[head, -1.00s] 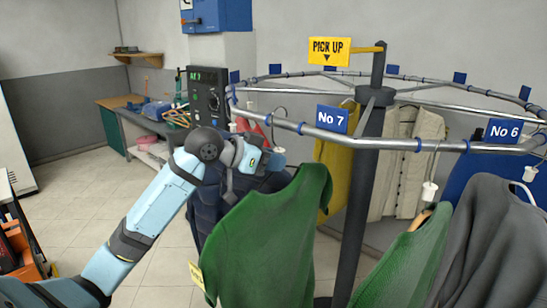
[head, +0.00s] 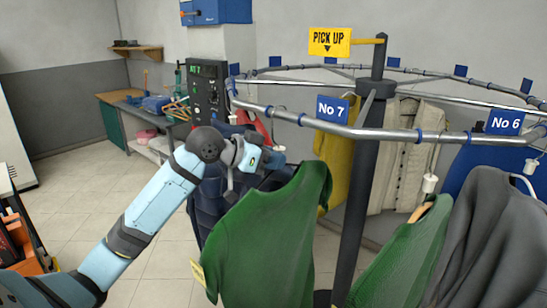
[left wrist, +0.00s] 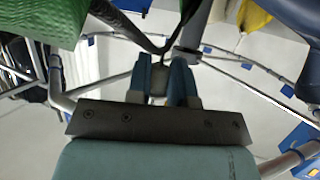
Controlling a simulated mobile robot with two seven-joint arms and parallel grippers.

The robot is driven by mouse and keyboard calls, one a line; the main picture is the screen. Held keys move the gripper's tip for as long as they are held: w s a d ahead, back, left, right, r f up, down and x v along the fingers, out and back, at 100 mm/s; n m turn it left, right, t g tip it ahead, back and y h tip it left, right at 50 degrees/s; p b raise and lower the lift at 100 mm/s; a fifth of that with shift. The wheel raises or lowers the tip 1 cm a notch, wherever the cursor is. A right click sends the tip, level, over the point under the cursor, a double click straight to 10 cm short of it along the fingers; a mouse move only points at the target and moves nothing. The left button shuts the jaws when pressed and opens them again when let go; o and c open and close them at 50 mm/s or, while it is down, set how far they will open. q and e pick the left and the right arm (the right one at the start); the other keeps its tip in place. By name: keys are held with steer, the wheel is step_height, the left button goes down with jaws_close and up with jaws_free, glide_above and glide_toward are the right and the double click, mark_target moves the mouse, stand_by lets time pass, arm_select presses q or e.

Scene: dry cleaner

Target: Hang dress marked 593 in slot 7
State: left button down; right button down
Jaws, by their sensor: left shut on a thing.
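A green dress (head: 268,235) hangs in the middle of the head view, with a small yellow tag (head: 198,272) at its lower left; I cannot read the tag's number. My left gripper (head: 272,158) is shut on the hanger just above the dress's collar. In the left wrist view its fingers (left wrist: 163,78) close on a small block of the hanger, and the dress (left wrist: 45,22) shows at upper left. The blue No 7 sign (head: 332,109) sits on the round rail (head: 375,133). A thin hook shows near the rail left of that sign; whether it rests on it I cannot tell.
Another green garment (head: 405,250) and a grey one (head: 480,235) hang at right near the No 6 sign (head: 504,122). A dark post (head: 358,190) stands behind the dress. Yellow and cream garments hang farther back. A control box (head: 208,88) is at left.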

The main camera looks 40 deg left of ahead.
arm_select(q)
steer(key=shift+f, duration=0.1)
stand_by(0.3)
steer(key=c, duration=0.9)
jaws_free()
steer(key=shift+c, duration=0.2)
steer(key=b+v, duration=0.3)
steer(key=v, duration=1.1)
steer(key=shift+w, duration=0.1)
steer(key=s+a+b, duration=0.1)
steer(key=s+b, duration=0.3)
steer(key=s, duration=1.2)
steer(key=shift+a, duration=0.15)
